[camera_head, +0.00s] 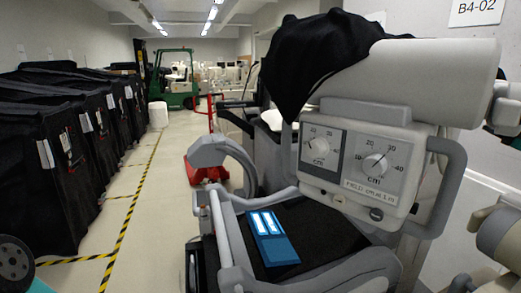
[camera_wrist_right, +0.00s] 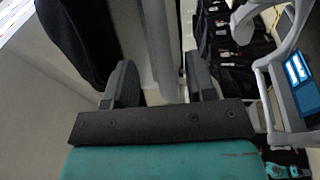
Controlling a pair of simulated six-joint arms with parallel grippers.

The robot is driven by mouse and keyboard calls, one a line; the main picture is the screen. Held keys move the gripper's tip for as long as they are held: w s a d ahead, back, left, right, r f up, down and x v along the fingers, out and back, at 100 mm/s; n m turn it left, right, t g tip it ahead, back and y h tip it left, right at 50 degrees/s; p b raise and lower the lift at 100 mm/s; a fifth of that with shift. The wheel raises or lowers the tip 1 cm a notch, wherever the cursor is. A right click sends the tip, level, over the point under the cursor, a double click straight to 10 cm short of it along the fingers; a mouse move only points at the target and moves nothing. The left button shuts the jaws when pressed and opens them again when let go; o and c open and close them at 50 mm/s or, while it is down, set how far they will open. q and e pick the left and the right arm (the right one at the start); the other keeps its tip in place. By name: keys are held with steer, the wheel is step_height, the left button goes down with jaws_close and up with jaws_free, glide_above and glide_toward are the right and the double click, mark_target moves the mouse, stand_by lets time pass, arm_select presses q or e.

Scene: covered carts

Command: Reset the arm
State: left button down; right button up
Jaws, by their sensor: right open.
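My right gripper (camera_wrist_right: 163,82) shows in the right wrist view with its two dark fingers spread wide apart.
A grey machine (camera_head: 370,170) with two dials and handles stands close at right, partly draped in black cloth (camera_head: 310,55). A blue panel (camera_head: 270,238) lies on its dark top. Black covered carts (camera_head: 45,165) line the left.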

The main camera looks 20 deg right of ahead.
steer(key=s+d+f, duration=0.1)
steer(key=s+f, duration=0.1)
steer(key=s, duration=0.9)
steer(key=w+r, duration=0.1)
steer(key=w, duration=0.4)
steer(key=w+a+r, duration=0.1)
steer(key=w, duration=0.5)
steer(key=w+r, duration=0.1)
steer(key=w, duration=0.5)
steer(key=shift+w+a, duration=0.1)
steer(key=shift+a, duration=0.25)
steer(key=shift+w+a+r, duration=0.1)
steer(key=shift+w+a, duration=0.15)
